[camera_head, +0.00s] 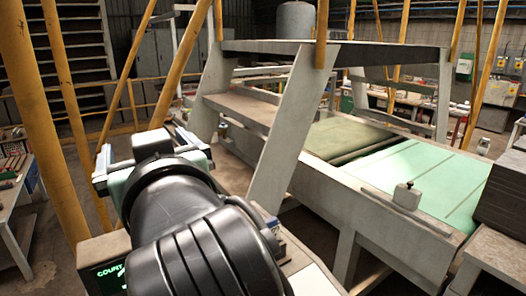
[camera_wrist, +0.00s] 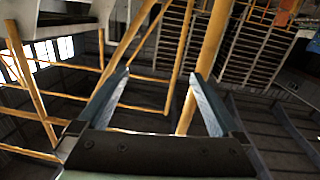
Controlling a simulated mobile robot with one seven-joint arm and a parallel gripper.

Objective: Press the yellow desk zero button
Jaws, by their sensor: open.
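My gripper (camera_head: 143,143) is in the left half of the head view, raised above the floor, with its two fingers apart and nothing between them. In the wrist view the open fingers (camera_wrist: 161,76) point toward yellow posts and dark racks. A display with green lettering reading "COUNT" (camera_head: 110,272) shows at the lower left of the head view, on the front of a pale unit. My arm covers much of this unit. I cannot make out a yellow zero button in either view; whether my arm hides it is unclear.
A yellow post (camera_head: 42,115) stands left of my gripper. A grey slanted frame leg (camera_head: 290,130) rises right of my arm. A pale green conveyor bed (camera_head: 420,180) fills the right side. A side table (camera_head: 18,195) stands at far left.

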